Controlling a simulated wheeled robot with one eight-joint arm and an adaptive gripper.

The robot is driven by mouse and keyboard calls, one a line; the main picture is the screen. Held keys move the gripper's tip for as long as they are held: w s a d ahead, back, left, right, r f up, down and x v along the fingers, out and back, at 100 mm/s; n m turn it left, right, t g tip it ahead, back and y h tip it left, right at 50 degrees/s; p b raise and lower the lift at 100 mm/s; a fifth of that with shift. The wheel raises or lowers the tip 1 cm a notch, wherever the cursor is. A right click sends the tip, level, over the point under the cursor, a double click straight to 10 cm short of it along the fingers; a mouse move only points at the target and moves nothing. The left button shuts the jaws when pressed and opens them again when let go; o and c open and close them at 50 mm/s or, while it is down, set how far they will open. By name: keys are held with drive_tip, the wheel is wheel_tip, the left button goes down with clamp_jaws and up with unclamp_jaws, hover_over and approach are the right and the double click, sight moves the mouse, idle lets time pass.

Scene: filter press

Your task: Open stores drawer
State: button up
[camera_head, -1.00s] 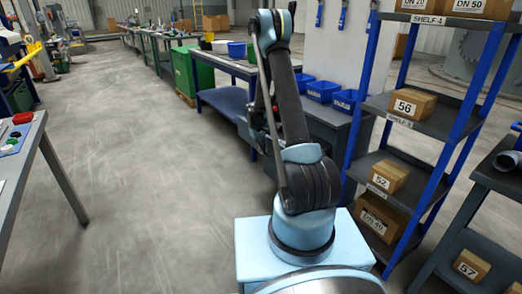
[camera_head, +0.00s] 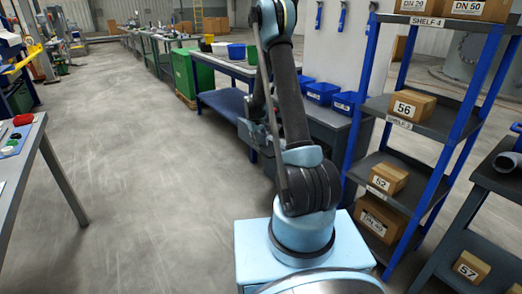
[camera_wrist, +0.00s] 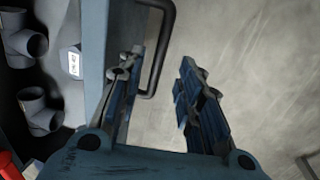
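The stores drawer (camera_wrist: 95,50) shows in the wrist view as a blue-grey front panel seen from above, with its inside visible to the left, so it stands at least partly open. A black bar handle (camera_wrist: 169,35) sticks out from the front to the right. My gripper (camera_wrist: 157,85) is open. Its left finger overlaps the drawer front and part of the handle, and its right finger is over the floor. The handle bar shows between the fingers; contact cannot be told. In the head view my arm hides most of the drawer area.
Grey pipe tees (camera_wrist: 40,110) and a small white-labelled item (camera_wrist: 75,62) lie inside the drawer. A blue-framed shelf rack (camera_head: 405,130) with boxes stands right of my arm. Blue bins (camera_head: 322,92) sit on the bench behind. The floor (camera_head: 150,170) to the left is clear.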

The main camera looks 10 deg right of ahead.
wheel_tip(320, 180, up, 7)
drive_tip(key=a, duration=0.1)
drive_tip(key=shift+s+f, duration=0.2)
drive_tip(key=shift+s, duration=0.1)
drive_tip(key=shift+a, duration=0.1)
drive_tip(key=s+d+r+m+y, duration=0.1)
drive_tip(key=s+d+r, duration=0.1)
drive_tip(key=s+r, duration=0.8)
drive_tip(key=s+d+r+m, duration=0.1)
drive_tip(key=s+d+r, duration=0.1)
drive_tip(key=s+r, duration=0.85)
drive_tip(key=s+f+m, duration=0.1)
drive_tip(key=s+f, duration=0.3)
drive_tip(key=s, duration=1)
drive_tip(key=s+d+f+m+t+y, duration=0.1)
drive_tip(key=s+f, duration=0.3)
drive_tip(key=s, duration=1)
drive_tip(key=shift+s+d+f+m, duration=0.2)
drive_tip(key=shift+s+m, duration=0.2)
drive_tip(key=shift+m, duration=0.2)
